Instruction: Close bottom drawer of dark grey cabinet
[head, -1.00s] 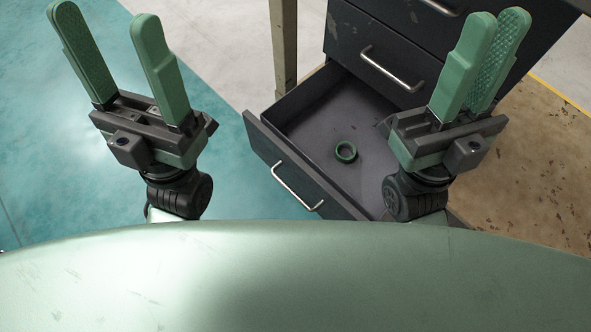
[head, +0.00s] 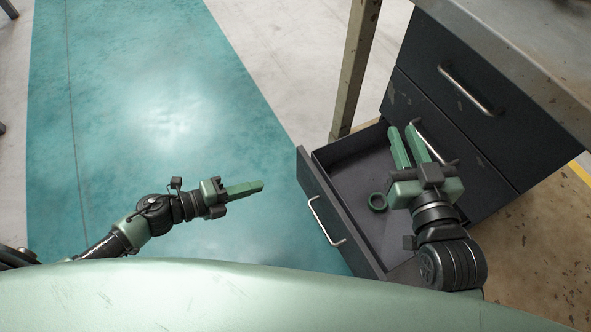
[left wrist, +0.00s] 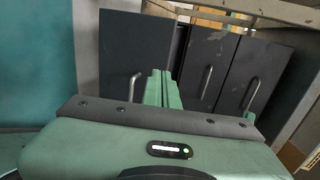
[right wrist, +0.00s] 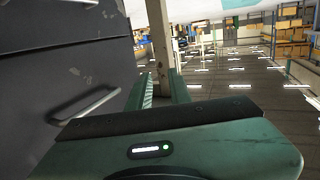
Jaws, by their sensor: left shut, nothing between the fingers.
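The bottom drawer (head: 332,212) of the dark grey cabinet (head: 438,110) is pulled out, with its bar handle (head: 325,222) on the front. The drawer front also shows at the left of the left wrist view (left wrist: 120,48). My left gripper (head: 262,186) is shut and empty, out to the left of the drawer front and apart from it, its fingers pointing towards the drawer. My right gripper (head: 402,129) is open and empty. In the head view it overlaps the drawer's right part and the cabinet face; its fingers point towards the cabinet. I cannot tell its height above the drawer.
The drawers above are shut. The teal floor (head: 160,110) left of the drawer is clear.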

